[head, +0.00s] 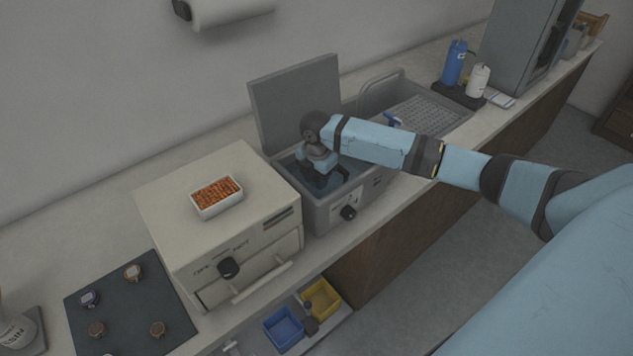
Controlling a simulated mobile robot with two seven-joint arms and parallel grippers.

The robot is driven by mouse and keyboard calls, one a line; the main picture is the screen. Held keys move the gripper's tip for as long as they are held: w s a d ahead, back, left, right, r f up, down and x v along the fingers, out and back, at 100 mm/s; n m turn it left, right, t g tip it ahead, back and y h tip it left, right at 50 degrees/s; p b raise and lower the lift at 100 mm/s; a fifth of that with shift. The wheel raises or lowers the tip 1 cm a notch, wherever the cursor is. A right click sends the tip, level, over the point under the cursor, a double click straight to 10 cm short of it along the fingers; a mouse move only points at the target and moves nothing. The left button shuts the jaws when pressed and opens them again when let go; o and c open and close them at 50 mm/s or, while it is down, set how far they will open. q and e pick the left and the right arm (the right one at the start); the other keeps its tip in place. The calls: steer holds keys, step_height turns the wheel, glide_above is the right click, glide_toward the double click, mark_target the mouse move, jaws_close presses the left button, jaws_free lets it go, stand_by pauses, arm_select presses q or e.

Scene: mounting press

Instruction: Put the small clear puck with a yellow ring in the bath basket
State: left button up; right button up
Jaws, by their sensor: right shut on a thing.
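My right gripper (325,190) points down inside the open bath (318,212), with its fingers low between the bath walls. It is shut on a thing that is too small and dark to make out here. The bath basket cannot be told apart from the dark bath interior around the fingers. I do not see a clear puck with a yellow ring anywhere in the open. My left gripper is not in view.
The bath's lid (297,98) stands open behind it. A cream oven (230,250) with a white tray of orange pieces (217,197) on top is left of the bath. A dark mat (125,305) with several small pucks lies lower left. A sink (425,118) is to the right.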

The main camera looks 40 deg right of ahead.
steer(key=shift+f, duration=0.9)
steer(key=o, duration=0.9)
steer(key=shift+f, duration=0.15)
step_height(320, 180, up, 12)
steer(key=shift+r, duration=0.2)
steer(key=shift+f, duration=0.1)
